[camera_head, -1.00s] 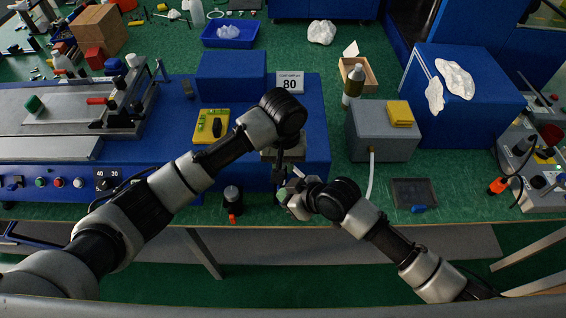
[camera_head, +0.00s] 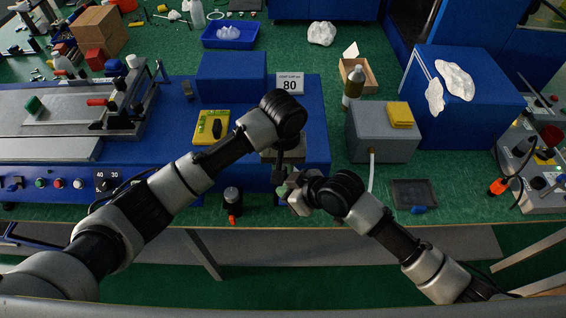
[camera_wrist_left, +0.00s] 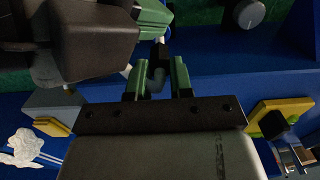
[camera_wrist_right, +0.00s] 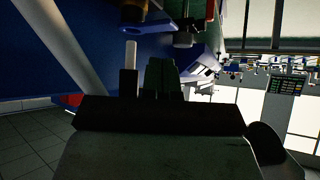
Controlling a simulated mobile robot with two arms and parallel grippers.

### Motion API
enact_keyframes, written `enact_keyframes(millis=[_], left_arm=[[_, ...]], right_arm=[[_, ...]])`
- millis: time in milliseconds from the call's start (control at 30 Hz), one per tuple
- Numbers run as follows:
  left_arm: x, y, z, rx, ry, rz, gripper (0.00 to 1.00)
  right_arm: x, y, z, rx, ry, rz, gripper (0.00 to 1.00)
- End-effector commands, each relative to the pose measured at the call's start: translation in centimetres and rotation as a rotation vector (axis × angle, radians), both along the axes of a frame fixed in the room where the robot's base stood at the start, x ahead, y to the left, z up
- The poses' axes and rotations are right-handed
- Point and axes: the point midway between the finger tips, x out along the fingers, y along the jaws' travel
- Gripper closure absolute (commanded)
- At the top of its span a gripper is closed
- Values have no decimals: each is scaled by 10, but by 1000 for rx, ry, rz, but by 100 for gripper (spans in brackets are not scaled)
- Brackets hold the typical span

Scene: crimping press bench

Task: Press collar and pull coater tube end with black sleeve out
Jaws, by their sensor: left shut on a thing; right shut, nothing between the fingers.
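My left gripper (camera_wrist_left: 157,80) is shut on a small dark and grey piece (camera_wrist_left: 159,60), which shows between its green fingers in the left wrist view. It looks like the black-sleeved tube end, but most of it is hidden. In the head view my left gripper (camera_head: 280,172) points down at the blue machine's front edge. My right gripper (camera_head: 285,190) is shut and empty, close beside and just below it; I cannot tell whether they touch. Its green fingers are together in the right wrist view (camera_wrist_right: 161,78). The collar cannot be made out.
The grey box (camera_head: 383,133) with a yellow block has a pale tube (camera_head: 371,172) at its front. A dark tray (camera_head: 413,193) lies to the right. A black cylinder (camera_head: 232,197) stands left of the grippers. Green bench is free between tube and tray.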

Motion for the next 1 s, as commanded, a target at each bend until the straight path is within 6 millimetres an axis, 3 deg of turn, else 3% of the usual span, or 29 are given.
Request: enact_keyframes(millis=[367,1000], left_arm=[[0,0,0,0,0,0,100],[0,0,0,0,0,0,100]], right_arm=[[-1,-2,3,0,-1,-1,100],[-24,-37,40,0,-1,1,100]])
